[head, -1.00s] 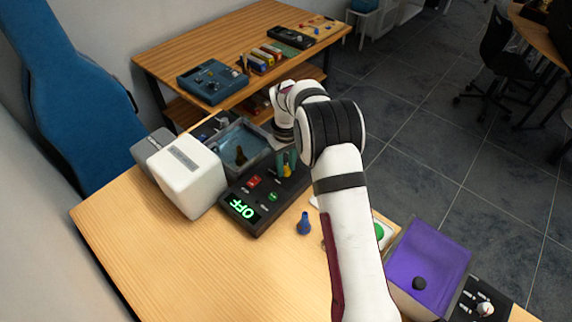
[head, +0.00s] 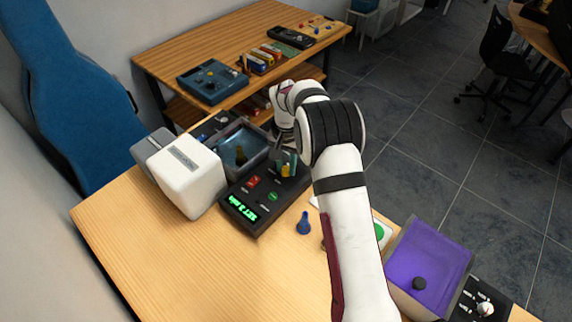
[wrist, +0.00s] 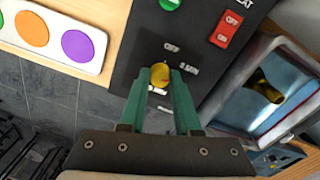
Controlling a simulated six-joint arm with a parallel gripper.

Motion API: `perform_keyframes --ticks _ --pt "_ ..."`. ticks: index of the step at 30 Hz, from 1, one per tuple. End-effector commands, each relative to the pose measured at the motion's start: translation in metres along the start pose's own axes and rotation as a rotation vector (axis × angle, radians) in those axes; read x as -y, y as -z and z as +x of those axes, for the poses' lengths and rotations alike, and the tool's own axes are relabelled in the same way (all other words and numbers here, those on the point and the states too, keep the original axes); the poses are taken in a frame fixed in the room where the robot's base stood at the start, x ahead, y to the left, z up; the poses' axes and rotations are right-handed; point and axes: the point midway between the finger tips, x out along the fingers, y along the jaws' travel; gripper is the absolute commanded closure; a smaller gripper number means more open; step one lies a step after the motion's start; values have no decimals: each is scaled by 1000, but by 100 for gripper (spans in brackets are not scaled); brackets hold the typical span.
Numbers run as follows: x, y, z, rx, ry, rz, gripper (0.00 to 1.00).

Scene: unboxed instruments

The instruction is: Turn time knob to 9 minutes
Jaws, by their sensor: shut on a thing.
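The yellow time knob (wrist: 160,76) sits on the black control box (wrist: 193,78), with OFF and 3 MIN labels printed around it. My gripper (wrist: 160,80) is shut on the knob, its two green fingers on either side. In the head view my gripper (head: 286,165) is at the far end of the black control box (head: 285,205), around the yellow knob (head: 285,171). The box's green display (head: 241,208) seems to read SET 3 MIN, seen upside down. A red switch (head: 253,181) and a green button (head: 272,197) are on the box.
A water bath (head: 243,148) with a dark object inside adjoins the box. A white block (head: 188,175) stands left of it. A blue funnel-shaped piece (head: 304,223) stands nearby. The front left of the table is bare.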

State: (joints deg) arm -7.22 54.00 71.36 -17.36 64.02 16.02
Motion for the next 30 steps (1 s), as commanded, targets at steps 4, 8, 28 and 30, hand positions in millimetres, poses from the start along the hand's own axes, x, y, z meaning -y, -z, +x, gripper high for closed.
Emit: perform_keyframes --ticks 4,8,28,30 --pt "0 0 -1 0 1 137 100" --pt "0 0 -1 0 0 260 100" --pt "0 0 -1 0 0 897 100" --pt "0 0 -1 0 0 964 100"
